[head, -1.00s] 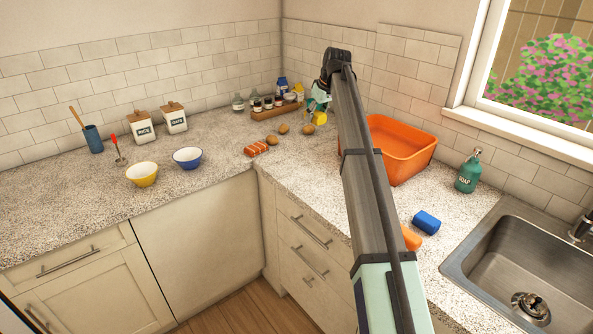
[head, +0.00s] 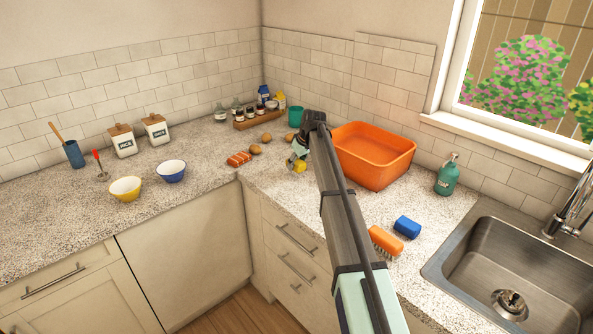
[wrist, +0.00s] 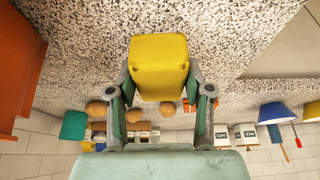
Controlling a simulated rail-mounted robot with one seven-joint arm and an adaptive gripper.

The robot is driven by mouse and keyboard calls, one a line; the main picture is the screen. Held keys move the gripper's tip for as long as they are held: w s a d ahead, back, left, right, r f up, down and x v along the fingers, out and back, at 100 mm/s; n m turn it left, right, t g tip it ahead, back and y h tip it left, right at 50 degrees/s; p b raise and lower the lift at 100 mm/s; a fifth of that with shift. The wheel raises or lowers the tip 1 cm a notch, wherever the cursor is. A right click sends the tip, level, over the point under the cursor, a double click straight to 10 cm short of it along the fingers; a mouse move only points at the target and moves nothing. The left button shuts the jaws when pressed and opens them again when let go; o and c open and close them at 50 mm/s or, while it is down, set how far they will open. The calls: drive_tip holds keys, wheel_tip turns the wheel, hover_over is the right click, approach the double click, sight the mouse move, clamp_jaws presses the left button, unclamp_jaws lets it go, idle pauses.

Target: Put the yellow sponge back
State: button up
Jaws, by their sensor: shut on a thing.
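The yellow sponge (wrist: 159,66) is held between the two fingers of my gripper (wrist: 159,92) in the wrist view. My gripper is shut on it, with one finger on each side. In the head view the sponge (head: 300,166) shows small at the end of my arm, left of the orange tub, and my gripper (head: 299,155) is partly hidden by the arm. The speckled counter shows behind the sponge; I cannot tell its exact height. A blue sponge (head: 407,227) lies on the counter beside an orange brush (head: 384,241), left of the sink.
An orange tub (head: 375,172) stands near the back wall, close to my arm. A green soap bottle (head: 447,175) and the sink (head: 490,262) are on the right. A teal cup (head: 297,116), potatoes (head: 255,150) and a spice rack (head: 257,118) stand farther back.

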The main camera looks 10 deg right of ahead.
sight(297, 177)
drive_tip(key=shift+f+p, duration=0.45)
drive_tip(key=shift+f, duration=1.5)
drive_tip(key=shift+f, duration=0.1)
drive_tip(key=o, duration=1.2)
drive_tip(key=b+v, duration=0.2)
drive_tip(key=v, duration=1)
drive_tip(key=shift+a+b, duration=0.15)
drive_tip(key=shift+b, duration=0.15)
